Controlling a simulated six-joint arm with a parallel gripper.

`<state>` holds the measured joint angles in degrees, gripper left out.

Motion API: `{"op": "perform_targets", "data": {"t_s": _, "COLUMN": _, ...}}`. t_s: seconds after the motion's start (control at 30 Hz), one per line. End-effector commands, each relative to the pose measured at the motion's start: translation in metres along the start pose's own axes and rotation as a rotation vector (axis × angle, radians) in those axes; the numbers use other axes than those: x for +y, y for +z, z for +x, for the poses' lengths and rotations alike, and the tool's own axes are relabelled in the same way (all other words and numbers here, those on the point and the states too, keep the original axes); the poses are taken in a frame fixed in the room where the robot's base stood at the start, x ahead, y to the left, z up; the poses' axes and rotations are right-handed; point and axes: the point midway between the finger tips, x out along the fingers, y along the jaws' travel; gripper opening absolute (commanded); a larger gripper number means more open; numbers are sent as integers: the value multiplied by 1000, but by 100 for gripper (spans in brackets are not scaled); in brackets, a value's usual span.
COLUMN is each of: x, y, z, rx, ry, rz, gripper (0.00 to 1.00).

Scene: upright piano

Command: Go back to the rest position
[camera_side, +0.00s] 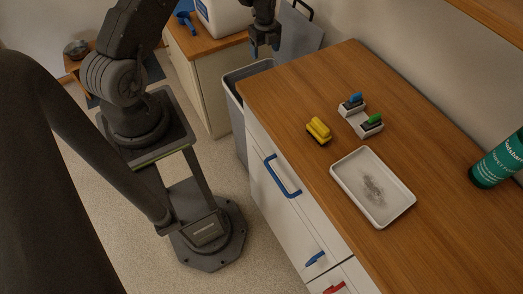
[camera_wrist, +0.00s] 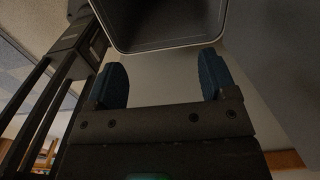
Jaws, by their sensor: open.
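My gripper (camera_side: 265,47) hangs from my arm near the top of the side view, above and behind the grey bin and clear of the wooden counter. In the wrist view its two blue fingertips (camera_wrist: 162,82) are spread apart with nothing between them. The grey bin (camera_side: 236,88) stands on the floor at the left end of the counter. A grey bin-like rim (camera_wrist: 175,46) fills the top of the wrist view, beyond the fingers.
The counter (camera_side: 290,88) holds a yellow-handled item (camera_side: 318,130), a white holder (camera_side: 361,121) with blue and green handled items, a white tray (camera_side: 345,185) with dark residue, and a green bottle (camera_side: 497,162). A blue drawer handle (camera_side: 282,176) juts from the front.

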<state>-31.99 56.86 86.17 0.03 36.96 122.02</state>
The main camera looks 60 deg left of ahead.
Motion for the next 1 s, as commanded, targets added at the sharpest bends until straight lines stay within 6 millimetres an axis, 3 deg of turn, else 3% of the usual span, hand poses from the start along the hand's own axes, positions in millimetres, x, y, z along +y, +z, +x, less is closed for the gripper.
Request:
{"op": "perform_targets", "data": {"t_s": 0.47, "x": -2, "y": -4, "z": -20, "rx": -5, "ry": -8, "rz": -17, "gripper": 78}}
{"op": "perform_targets", "data": {"t_s": 0.57, "x": -6, "y": -16, "z": -48, "rx": -15, "ry": -29, "rz": -77, "gripper": 78}}
{"op": "perform_targets", "data": {"t_s": 0.77, "x": -3, "y": -65, "z": -140, "rx": -31, "ry": -108, "rz": -313, "gripper": 78}}
{"op": "perform_targets", "data": {"t_s": 1.0, "x": 33, "y": -135, "z": -236, "rx": -2, "ry": -212, "rz": -627, "gripper": 78}}
